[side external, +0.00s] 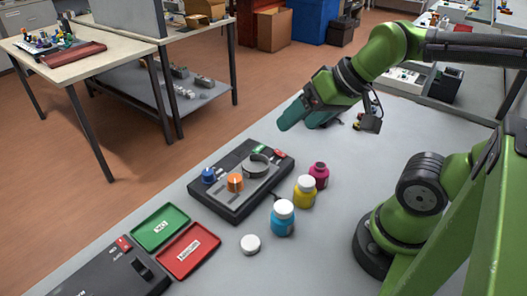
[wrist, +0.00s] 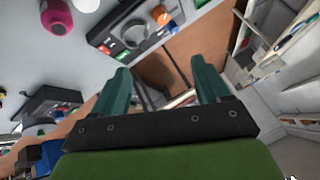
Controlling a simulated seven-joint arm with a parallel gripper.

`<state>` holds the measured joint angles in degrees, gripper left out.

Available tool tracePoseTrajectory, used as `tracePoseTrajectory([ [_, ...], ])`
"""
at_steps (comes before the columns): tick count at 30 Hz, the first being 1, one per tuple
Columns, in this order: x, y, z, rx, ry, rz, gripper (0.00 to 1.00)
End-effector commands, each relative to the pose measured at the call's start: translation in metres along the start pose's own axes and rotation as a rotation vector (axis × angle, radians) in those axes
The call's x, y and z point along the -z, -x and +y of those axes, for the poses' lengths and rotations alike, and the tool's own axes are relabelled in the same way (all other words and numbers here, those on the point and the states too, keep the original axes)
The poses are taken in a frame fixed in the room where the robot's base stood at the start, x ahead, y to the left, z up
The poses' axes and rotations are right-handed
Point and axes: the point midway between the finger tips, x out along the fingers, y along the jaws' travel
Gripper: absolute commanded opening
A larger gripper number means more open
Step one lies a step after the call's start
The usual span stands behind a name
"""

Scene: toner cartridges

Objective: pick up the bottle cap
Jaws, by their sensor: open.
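A loose white bottle cap (side external: 250,243) lies on the grey table in front of the bottles in the side view. A blue bottle (side external: 283,222) and a yellow bottle (side external: 305,191) wear white caps. A magenta bottle (side external: 319,175) behind them has no white cap; it also shows at the top left of the wrist view (wrist: 57,18). My gripper (side external: 306,118) is raised over the far part of the table, well away from the loose cap. In the wrist view its teal fingers (wrist: 162,72) are spread with nothing between them. I cannot make out the loose cap there.
A black device (side external: 228,207) with blue and orange knobs stands left of the bottles. Green (side external: 160,228) and red (side external: 188,250) trays lie near another black device (side external: 105,272) at the front left. Bare table surrounds the loose cap.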

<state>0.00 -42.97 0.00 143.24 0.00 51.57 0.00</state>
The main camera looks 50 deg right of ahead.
Motion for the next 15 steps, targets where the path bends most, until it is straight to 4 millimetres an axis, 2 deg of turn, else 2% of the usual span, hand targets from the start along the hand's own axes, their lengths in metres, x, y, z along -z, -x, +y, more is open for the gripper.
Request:
tracePoseTrajectory([
  [5,-0.003,-0.002,-0.003,0.006,0.012,-0.012,0.75],
  [8,-0.011,-0.015,-0.014,0.013,0.060,-0.084,0.75],
  [11,-0.022,-0.033,-0.035,0.005,0.116,-0.199,0.75],
  [15,-0.044,-0.063,-0.071,-0.091,0.050,-0.383,0.75],
])
